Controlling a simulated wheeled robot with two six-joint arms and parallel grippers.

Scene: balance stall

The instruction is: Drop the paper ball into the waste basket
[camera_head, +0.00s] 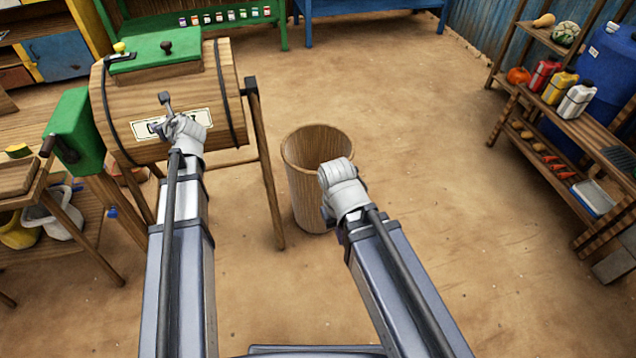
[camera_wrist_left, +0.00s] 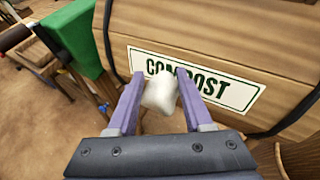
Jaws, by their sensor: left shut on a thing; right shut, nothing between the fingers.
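My left gripper (camera_wrist_left: 158,95) is shut on a crumpled white paper ball (camera_wrist_left: 160,97), held between its purple fingers in the left wrist view. It is in front of the barrel's compost label; in the head view my own wrist hides the ball. The waste basket (camera_head: 302,190), a round open wooden bin, stands on the floor right of the barrel, away from the left gripper. My right gripper (camera_head: 327,211) is at the basket's right front side, mostly hidden by its wrist. It is shut and empty.
A wooden compost barrel (camera_head: 110,90) with a green lid stands on legs at left, with a wooden leg (camera_head: 268,190) close beside the basket. Shelves (camera_head: 570,125) of bottles and vegetables stand at right. The sandy floor (camera_head: 430,130) between is clear.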

